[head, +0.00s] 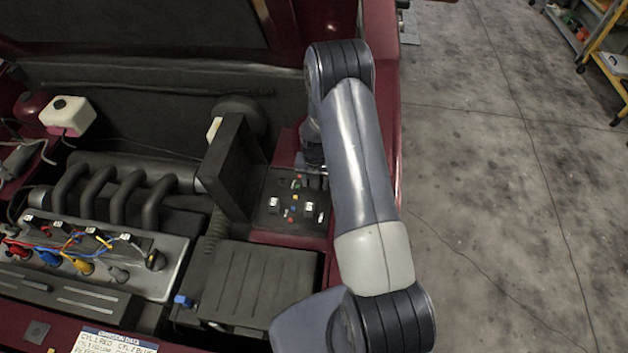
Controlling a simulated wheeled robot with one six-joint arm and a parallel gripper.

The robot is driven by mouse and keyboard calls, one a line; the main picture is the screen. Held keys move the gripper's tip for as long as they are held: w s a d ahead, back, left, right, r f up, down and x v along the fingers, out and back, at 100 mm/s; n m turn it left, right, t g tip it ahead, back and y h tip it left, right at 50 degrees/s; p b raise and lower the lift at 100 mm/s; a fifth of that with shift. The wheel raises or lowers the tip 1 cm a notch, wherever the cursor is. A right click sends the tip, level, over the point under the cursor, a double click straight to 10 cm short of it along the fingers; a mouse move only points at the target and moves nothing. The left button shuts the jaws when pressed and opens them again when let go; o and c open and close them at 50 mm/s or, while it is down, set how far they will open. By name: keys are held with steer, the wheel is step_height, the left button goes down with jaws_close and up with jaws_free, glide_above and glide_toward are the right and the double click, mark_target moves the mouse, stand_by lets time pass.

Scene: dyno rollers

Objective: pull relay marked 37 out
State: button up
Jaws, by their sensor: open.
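A dark relay and fuse box (268,217) sits in the right side of the engine bay. It holds small red, green, blue and yellow fuses and dark relays with white labels. One white-labelled relay (274,203) is at its left and another (308,206) at its right. The numbers are too small to read, so I cannot tell which is marked 37. My gripper (313,182) points down at the box's far right edge, partly hidden by my arm. It is open, and I see nothing held in it.
A tall dark panel (230,167) stands just left of the box. A black ribbed cover (255,285) lies in front. The engine with coloured plugs (83,264) is at left. The red car body (385,110) borders the bay; open grey floor (500,220) is at right.

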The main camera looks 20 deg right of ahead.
steer(key=shift+f+b, duration=0.2)
steer(key=shift+b, duration=0.35)
steer(key=shift+f, duration=0.1)
jaws_close()
stand_by(0.4)
steer(key=shift+r+p, duration=1.25)
steer(key=shift+r, duration=2.05)
